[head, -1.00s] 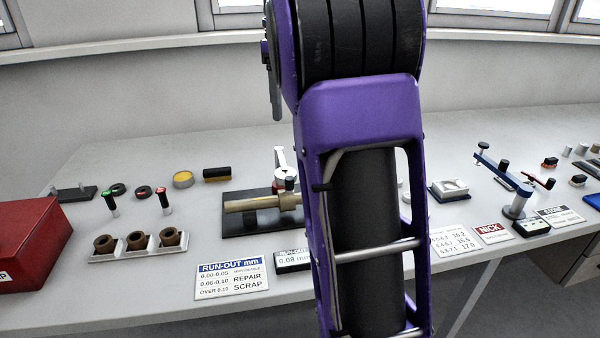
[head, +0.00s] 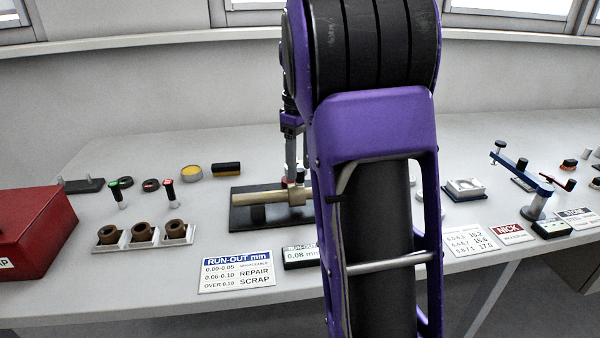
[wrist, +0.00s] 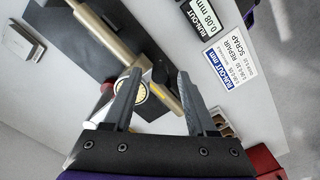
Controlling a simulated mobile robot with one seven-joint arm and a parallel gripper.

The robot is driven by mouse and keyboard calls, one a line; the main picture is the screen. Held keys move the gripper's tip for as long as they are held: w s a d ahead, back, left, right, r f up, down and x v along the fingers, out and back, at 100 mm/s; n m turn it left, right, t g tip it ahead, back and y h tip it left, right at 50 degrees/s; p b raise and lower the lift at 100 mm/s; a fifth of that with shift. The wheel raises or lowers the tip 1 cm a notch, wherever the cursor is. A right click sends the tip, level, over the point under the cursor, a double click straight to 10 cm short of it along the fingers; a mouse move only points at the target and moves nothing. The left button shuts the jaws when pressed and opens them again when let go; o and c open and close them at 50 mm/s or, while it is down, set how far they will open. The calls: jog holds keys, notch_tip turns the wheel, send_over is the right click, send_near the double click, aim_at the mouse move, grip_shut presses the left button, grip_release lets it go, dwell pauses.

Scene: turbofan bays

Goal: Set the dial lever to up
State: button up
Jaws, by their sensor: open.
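The run-out fixture has a dark base plate (head: 245,217) with a brass shaft (head: 255,197) lying across it; the shaft also shows in the wrist view (wrist: 112,38). A round pale dial (wrist: 133,92) sits beside the shaft, partly behind my left finger in the wrist view. My gripper (wrist: 158,75) is open, its fingers apart over the shaft's end block, close to the dial. I cannot make out the lever or its position. In the head view my arm hides most of the dial.
A run-out sign (head: 237,274) and a 0.08 mm readout (head: 301,256) stand in front of the fixture. A white holder (head: 112,246) with brown bushings and a red box (head: 30,235) are to the left. A blue-armed device (head: 533,205) stands right.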

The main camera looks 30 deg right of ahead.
jog(key=shift+f, duration=0.75)
grip_shut()
dwell(0.9)
